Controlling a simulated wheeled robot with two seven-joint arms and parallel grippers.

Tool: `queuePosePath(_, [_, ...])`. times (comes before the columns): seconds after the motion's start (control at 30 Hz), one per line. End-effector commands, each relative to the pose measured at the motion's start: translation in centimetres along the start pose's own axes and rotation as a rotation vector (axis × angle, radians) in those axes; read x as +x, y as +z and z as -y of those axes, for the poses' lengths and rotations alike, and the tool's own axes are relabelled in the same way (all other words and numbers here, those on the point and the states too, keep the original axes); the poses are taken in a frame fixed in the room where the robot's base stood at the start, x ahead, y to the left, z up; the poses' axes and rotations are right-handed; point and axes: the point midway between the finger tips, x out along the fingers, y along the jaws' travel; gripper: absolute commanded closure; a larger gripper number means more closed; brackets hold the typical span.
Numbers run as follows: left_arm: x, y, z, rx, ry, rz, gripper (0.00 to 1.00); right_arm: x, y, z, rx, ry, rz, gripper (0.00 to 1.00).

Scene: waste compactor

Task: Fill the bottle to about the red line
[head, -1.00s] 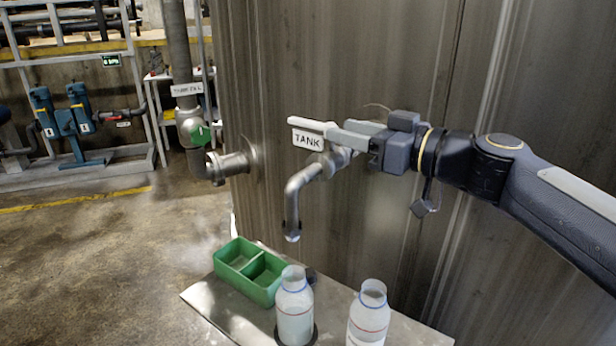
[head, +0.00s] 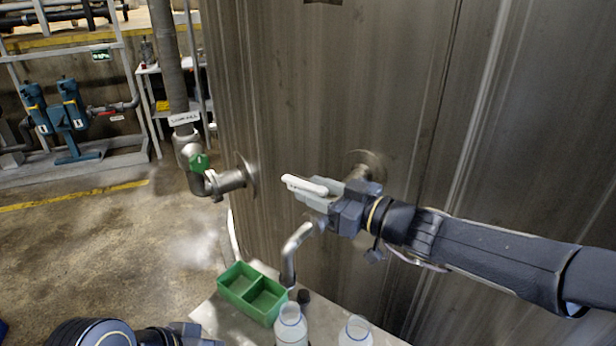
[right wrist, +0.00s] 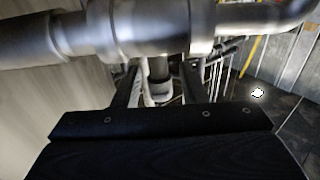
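The tank tap's metal spout (head: 288,262) curves down above the work surface. Its white lever (head: 305,185) points left. My right gripper (head: 318,203) is right at the lever, overlapping it. In the right wrist view its fingers (right wrist: 158,88) stand apart under the metal valve body (right wrist: 150,25), and I see no lever clearly between them. Two clear bottles stand at the bottom edge: one (head: 291,328) near the spout, one (head: 356,334) to its right. Both are cut off, so their red lines and levels are hidden. My left gripper (head: 195,336) is low at left, its fingers unclear.
A green two-part tray (head: 268,306) sits on the metal work surface (head: 224,318) beside the spout. The large tank wall (head: 440,120) stands close behind. A second pipe with a green valve (head: 198,163) is at left. The floor at left is open.

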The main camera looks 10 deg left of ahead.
Motion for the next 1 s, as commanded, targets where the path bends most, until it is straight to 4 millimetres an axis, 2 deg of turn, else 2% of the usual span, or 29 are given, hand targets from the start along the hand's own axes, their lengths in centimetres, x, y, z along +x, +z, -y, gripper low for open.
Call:
queuePosePath(0.1, [-0.7,-0.3,-0.3,0.000,0.000,0.000,0.62,1.7,-0.2,0.0,0.001,-0.001,0.001,0.62])
queuePosePath(0.2, [-0.8,-0.4,-0.4,0.000,0.000,0.000,0.62,2.6,-0.1,0.0,0.001,0.000,0.001,0.62])
queuePosePath(0.53, [-0.8,-0.4,-0.4,0.000,0.000,0.000,0.62,3.0,0.0,0.0,0.001,0.001,0.000,0.62])
queuePosePath(0.83, [-0.8,-0.4,-0.4,0.000,0.000,0.000,0.62,3.0,0.0,0.0,0.001,0.001,0.000,1.00])
queuePosePath(1.0, [-0.8,-0.4,-0.4,0.000,0.000,0.000,0.62,3.0,0.0,0.0,0.001,0.001,0.000,1.00])
